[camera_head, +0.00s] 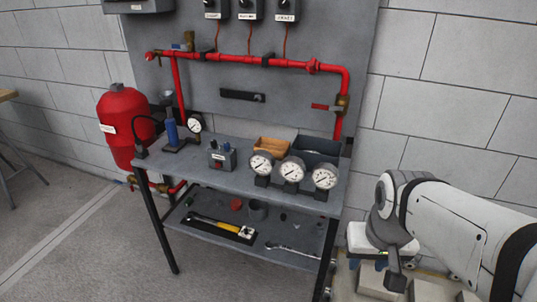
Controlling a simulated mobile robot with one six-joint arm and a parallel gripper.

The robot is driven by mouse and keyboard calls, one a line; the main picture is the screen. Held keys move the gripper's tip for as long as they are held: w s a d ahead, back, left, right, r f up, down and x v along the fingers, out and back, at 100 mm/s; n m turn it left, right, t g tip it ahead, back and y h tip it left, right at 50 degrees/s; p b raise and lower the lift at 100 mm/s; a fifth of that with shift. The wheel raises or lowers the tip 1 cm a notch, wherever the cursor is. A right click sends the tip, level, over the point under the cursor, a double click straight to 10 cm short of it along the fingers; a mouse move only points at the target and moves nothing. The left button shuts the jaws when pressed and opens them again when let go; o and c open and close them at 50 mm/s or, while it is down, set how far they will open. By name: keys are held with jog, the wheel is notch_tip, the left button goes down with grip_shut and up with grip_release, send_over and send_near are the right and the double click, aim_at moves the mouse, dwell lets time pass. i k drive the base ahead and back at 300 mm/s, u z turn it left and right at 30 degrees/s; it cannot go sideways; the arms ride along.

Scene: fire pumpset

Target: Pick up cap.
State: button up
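I cannot tell for sure which thing is the cap. A small round red piece (236,203) on the lower shelf of the bench may be it. A dark grey cup-like piece (257,211) stands to its right, and a small dark piece (283,217) lies further right. My arm comes in from the right edge. My gripper (395,282) points down at the lower right, to the right of the bench and well apart from the shelf. Its fingers are too small and dark to show whether they are open.
The bench top (215,165) carries three gauges (291,170), a switch box (222,158), a blue hand pump (171,130) and bins (271,147). A yellow-handled tool (220,226) and a wrench (289,248) lie on the lower shelf. Red pipes and a red tank (122,120) stand behind. The front floor is clear.

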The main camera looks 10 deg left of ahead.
aim_at(236, 204)
jog(key=z, duration=2.95)
jog(key=k, duration=2.2)
jog(key=u, duration=2.45)
